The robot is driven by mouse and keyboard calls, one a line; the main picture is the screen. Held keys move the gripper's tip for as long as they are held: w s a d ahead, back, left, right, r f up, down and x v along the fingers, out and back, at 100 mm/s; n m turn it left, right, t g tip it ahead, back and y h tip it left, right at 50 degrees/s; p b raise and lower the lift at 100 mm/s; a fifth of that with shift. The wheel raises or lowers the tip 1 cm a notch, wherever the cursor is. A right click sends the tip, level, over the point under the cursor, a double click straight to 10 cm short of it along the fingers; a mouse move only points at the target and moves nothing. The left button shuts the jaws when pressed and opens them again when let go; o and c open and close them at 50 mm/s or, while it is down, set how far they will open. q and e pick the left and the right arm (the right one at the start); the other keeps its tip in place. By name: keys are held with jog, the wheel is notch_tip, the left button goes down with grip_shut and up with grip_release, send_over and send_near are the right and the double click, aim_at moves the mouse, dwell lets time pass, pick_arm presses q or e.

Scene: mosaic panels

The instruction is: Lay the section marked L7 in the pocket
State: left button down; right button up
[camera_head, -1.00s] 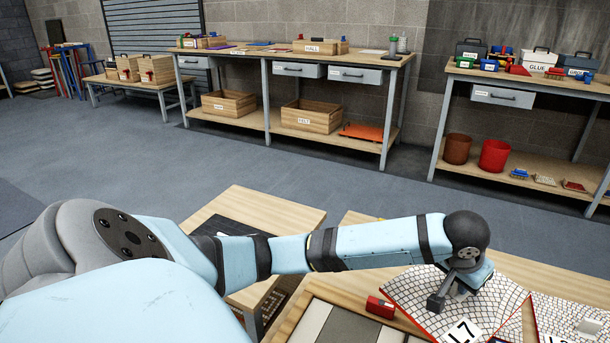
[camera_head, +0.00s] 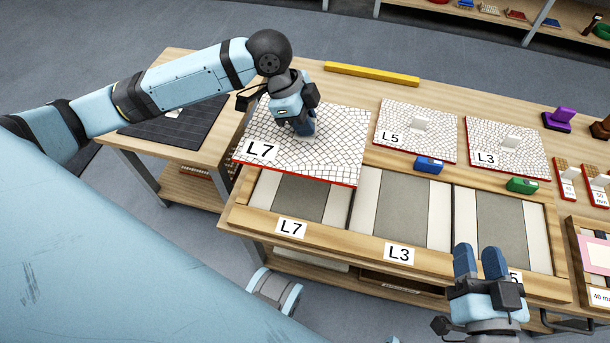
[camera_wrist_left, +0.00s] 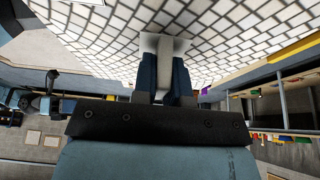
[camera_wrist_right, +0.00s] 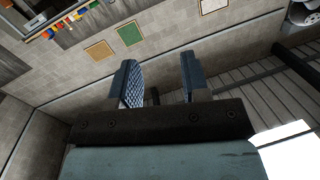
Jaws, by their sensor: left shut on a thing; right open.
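The section marked L7 (camera_head: 335,125), a white mosaic panel with red edges, is held in my left gripper (camera_head: 302,132). In the left wrist view the fingers (camera_wrist_left: 165,80) are shut on its pale upright grip (camera_wrist_left: 163,45). The panel hides the back part of the pocket labelled L7 (camera_head: 300,200), the leftmost in the wooden frame. The visible part of that pocket is empty, with a grey strip between pale ones. I cannot tell how high the panel is. My right gripper (camera_head: 480,262) is open and empty over the frame's front right, partly covering a label.
The middle pocket, labelled L3 (camera_head: 435,205), and the right pocket (camera_head: 505,230) are empty. Sections L5 (camera_head: 400,138) and L3 (camera_head: 487,158) lie behind. A blue block (camera_head: 430,165), a green block (camera_head: 521,185) and a yellow bar (camera_head: 372,74) are nearby.

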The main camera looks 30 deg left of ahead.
notch_tip(320, 180, up, 4)
jog(key=a+t+y+b, duration=0.2)
jog(key=b, duration=0.1)
pick_arm(q)
notch_tip(320, 180, down, 15)
jog(key=shift+r+b, duration=0.15)
jog(key=shift+b, duration=1.05)
jog(key=shift+f+b, duration=0.95)
jog(key=shift+f, duration=1.45)
pick_arm(e)
notch_tip(320, 180, down, 6)
jog(key=g, duration=0.2)
jog(key=shift+f+n+g, duration=0.2)
jog(key=shift+n+g, duration=0.2)
jog(key=shift+a+r, duration=0.1)
pick_arm(q)
jog(key=c, duration=1.2)
grip_release()
jog(key=shift+o, duration=0.2)
